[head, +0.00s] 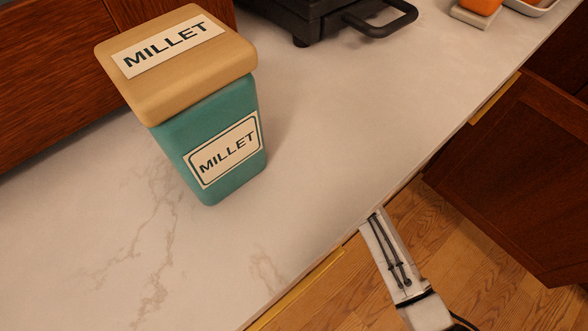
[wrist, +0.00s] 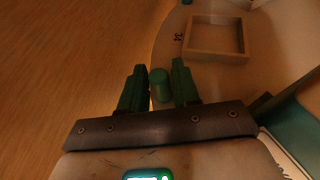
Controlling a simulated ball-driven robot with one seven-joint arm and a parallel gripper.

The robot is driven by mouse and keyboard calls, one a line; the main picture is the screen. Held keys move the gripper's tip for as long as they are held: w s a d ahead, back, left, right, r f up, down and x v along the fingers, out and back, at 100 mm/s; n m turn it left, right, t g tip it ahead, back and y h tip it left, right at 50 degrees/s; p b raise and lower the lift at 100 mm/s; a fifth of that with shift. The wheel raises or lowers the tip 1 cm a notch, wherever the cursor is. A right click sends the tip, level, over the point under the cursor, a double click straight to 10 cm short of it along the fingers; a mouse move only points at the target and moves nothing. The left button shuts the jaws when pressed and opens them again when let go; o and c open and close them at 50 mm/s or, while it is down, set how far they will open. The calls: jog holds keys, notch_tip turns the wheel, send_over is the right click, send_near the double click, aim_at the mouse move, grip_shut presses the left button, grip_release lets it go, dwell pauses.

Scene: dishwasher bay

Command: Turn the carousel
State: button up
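In the wrist view, the carousel (wrist: 215,90) shows as a pale surface with a curved edge. A short green peg (wrist: 160,86) stands near its edge. My gripper (wrist: 159,64) has two dark green fingers, one on each side of the peg. The fingers are apart, with what look like thin gaps to the peg; whether either one touches it I cannot tell. A square wooden frame (wrist: 240,57) sits on the carousel beyond the fingers, beside a small dark number. In the head view, neither the carousel nor my gripper shows.
In the head view, a teal millet canister (head: 212,140) with a tan lid stands on the marble counter (head: 330,150). A black appliance (head: 300,15) with a handle is behind. A brown cabinet door (head: 520,180) stands right of the counter, over wooden floor (head: 480,290).

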grip_shut()
jog(key=shift+d, duration=0.1)
dwell(0.3)
